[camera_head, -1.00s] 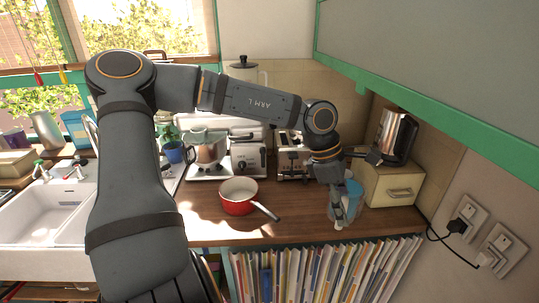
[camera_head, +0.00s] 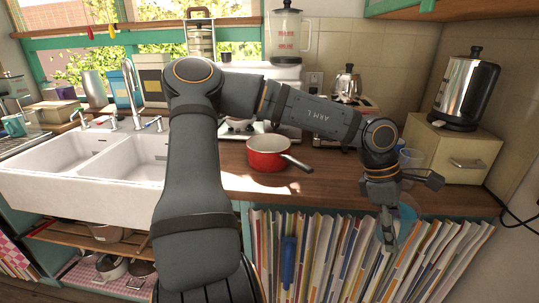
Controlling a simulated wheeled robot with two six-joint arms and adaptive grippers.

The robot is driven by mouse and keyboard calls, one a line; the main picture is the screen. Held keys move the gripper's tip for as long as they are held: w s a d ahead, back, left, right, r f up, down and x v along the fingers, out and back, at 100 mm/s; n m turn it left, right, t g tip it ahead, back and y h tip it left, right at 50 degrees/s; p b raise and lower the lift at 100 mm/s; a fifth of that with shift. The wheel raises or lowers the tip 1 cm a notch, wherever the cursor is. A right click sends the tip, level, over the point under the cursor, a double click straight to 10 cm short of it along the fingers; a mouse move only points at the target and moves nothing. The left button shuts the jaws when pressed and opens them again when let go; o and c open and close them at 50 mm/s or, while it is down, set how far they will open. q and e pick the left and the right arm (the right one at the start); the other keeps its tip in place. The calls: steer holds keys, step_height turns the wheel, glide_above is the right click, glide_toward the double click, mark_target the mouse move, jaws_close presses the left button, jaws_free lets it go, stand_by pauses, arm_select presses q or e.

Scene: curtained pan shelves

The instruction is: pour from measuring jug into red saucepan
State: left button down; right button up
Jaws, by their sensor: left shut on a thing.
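The red saucepan (camera_head: 268,158) sits upright on the wooden counter, its dark handle pointing right and toward me; its pale inside shows. My left gripper (camera_head: 389,235) is to the right of the pan, pointing down in front of the counter's front edge. My right gripper is not in view.
A clear container (camera_head: 412,160) shows behind my wrist. A cream box (camera_head: 452,150) with a steel kettle (camera_head: 466,90) on it stands at the right. A white double sink (camera_head: 95,165) is at the left.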

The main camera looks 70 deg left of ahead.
arm_select(q)
steer(key=w+a+r+n+t+y+p, duration=0.1)
steer(key=w+a+r+n+p, duration=0.25)
steer(key=a+p, duration=0.4)
steer(key=w+a+r+n+t+y+p, duration=0.1)
steer(key=w+a+r+n+p, duration=0.2)
steer(key=a+r+n+p, duration=0.4)
steer(key=s+a+f+n+y+p, duration=0.1)
steer(key=a+n+y+p, duration=0.1)
steer(key=a+n+p, duration=0.2)
steer(key=s+a+f+n+y+p, duration=0.1)
steer(key=a+n+p, duration=0.3)
steer(key=a+p, duration=0.4)
steer(key=s+a+y, duration=0.1)
steer(key=a, duration=0.3)
steer(key=shift+a+f+n+g, duration=0.15)
steer(key=shift+n+g, duration=0.15)
steer(key=shift+n, duration=0.05)
